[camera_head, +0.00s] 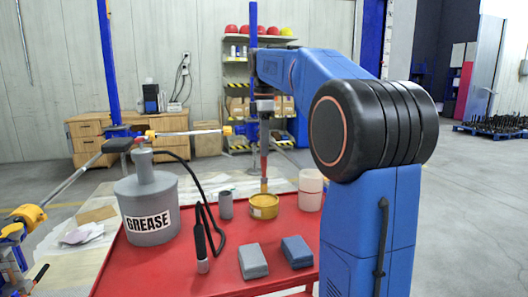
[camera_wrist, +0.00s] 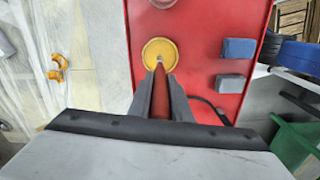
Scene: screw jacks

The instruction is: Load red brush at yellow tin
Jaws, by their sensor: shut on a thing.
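My gripper (camera_head: 264,147) points straight down over the red table and is shut on the red brush. In the wrist view my gripper (camera_wrist: 162,92) has its two dark fingers on either side of the brush's red handle (camera_wrist: 160,104). The red brush (camera_head: 264,165) hangs upright, with its lower end at the mouth of the yellow tin (camera_head: 264,208). In the wrist view the yellow tin (camera_wrist: 150,52) sits just beyond the fingertips, with the brush end over its middle. I cannot tell how deep the bristles reach.
On the red table (camera_head: 200,262), a grey GREASE can (camera_head: 150,190) with a black hose stands left. A grey cylinder (camera_head: 226,205) and a pale pink container (camera_head: 311,190) flank the tin. Grey (camera_head: 252,262) and blue (camera_head: 297,252) blocks lie in front. A black-handled tool stands near the hose.

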